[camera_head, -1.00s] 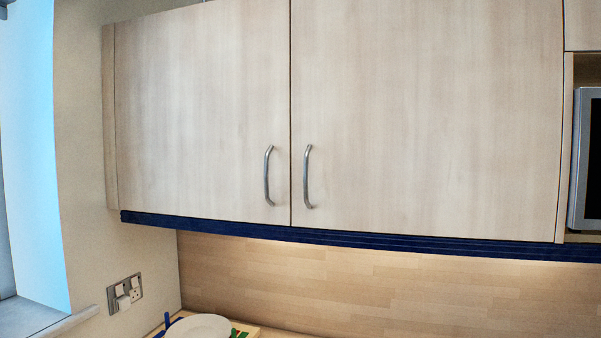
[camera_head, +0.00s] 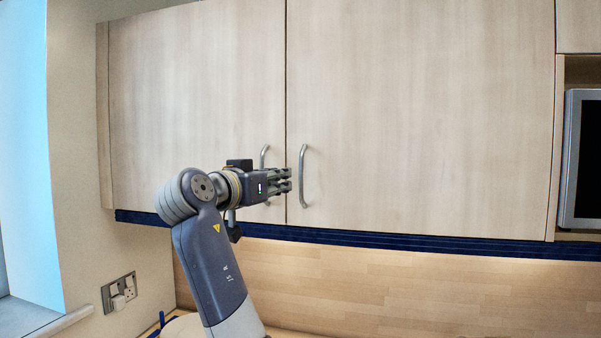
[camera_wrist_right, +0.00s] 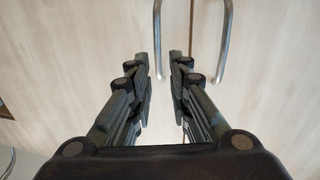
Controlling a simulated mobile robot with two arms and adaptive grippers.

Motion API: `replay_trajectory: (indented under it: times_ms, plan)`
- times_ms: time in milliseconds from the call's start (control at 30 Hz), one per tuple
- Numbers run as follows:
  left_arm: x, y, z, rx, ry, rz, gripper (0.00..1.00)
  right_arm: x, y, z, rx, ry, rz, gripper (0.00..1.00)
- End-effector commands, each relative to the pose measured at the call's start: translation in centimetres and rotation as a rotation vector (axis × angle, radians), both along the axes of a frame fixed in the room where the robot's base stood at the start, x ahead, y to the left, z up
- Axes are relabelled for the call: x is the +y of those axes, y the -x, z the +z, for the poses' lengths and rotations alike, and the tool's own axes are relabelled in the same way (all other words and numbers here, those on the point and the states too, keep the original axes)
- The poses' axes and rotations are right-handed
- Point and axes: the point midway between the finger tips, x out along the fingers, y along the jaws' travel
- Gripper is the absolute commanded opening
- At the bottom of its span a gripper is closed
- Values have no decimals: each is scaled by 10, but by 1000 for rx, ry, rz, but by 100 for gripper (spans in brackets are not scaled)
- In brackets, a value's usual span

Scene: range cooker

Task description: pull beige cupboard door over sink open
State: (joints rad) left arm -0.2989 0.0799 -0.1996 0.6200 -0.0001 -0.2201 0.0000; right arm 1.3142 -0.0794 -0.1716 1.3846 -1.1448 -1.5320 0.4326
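Two beige cupboard doors, left (camera_head: 190,90) and right (camera_head: 420,110), hang side by side, both shut. Each has a curved metal handle near the centre seam: the left handle (camera_head: 264,154) and the right handle (camera_head: 303,178). My right gripper (camera_head: 287,181) is in front of the left handle, hiding its middle. My left gripper and the sink are not in view.
A dark blue strip (camera_head: 400,245) runs under the cupboards. A wall socket (camera_head: 120,292) is at lower left, beside a window sill. A grey-framed appliance (camera_head: 580,160) sits in a niche at right.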

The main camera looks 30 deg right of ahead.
Motion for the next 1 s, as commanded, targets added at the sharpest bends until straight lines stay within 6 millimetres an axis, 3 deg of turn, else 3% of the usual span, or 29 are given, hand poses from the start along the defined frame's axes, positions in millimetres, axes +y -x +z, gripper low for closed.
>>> replay_trajectory:
  times_ms: [167, 633, 1000]
  plan:
    - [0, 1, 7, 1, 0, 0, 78, -9, -1, 12, -14, 3, -14, 18]
    - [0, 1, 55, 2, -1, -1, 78, -80, -41, 13, -10, 4, -12, 18]
    - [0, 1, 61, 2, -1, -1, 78, -95, -50, 8, -13, 3, -9, 18]
